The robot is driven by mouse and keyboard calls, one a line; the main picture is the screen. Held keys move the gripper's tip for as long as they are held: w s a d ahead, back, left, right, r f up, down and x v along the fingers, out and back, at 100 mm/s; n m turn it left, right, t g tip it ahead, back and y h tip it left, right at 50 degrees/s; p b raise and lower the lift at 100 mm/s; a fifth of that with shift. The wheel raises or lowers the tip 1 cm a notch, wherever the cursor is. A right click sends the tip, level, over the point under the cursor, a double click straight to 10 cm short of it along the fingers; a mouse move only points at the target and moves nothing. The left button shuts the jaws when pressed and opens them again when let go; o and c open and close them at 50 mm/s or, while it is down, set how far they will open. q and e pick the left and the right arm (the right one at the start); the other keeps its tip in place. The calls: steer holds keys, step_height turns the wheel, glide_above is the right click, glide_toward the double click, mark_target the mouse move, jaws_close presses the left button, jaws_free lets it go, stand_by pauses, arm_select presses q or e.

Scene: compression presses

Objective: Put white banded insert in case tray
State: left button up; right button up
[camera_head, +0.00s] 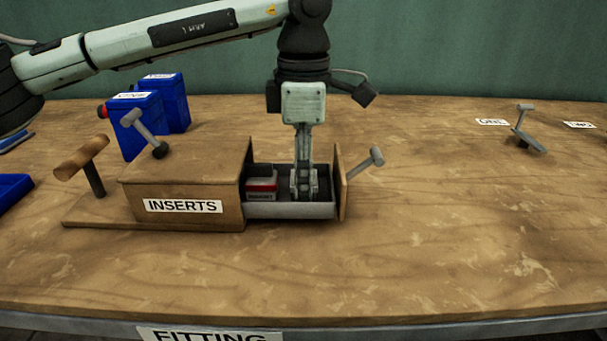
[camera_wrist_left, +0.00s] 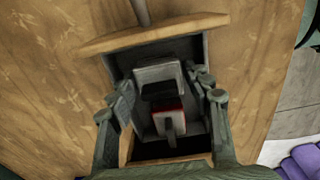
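The wooden box labelled INSERTS (camera_head: 190,178) has its grey drawer (camera_head: 290,211) pulled out to the right. My left gripper (camera_head: 304,190) points down into the drawer. In the left wrist view the fingers of my left gripper (camera_wrist_left: 164,95) stand apart, one on each side of a pale-topped block (camera_wrist_left: 157,73) with a dark side; small gaps show. I cannot tell whether this block has a white band. Next to it is a red-banded insert (camera_wrist_left: 170,120), which shows left of the gripper in the head view (camera_head: 262,186). No case tray can be made out. My right gripper is not in view.
Blue labelled bins (camera_head: 140,122) stand behind the box. A wooden T-handle (camera_head: 82,160) and a grey lever (camera_head: 138,128) rise near its left side. A grey lever (camera_head: 364,162) juts from the drawer front. Another lever (camera_head: 525,130) stands far right. The table's right front is clear.

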arm_select(q)
step_height(320, 180, up, 12)
steer(key=shift+r, duration=0.15)
stand_by(0.5)
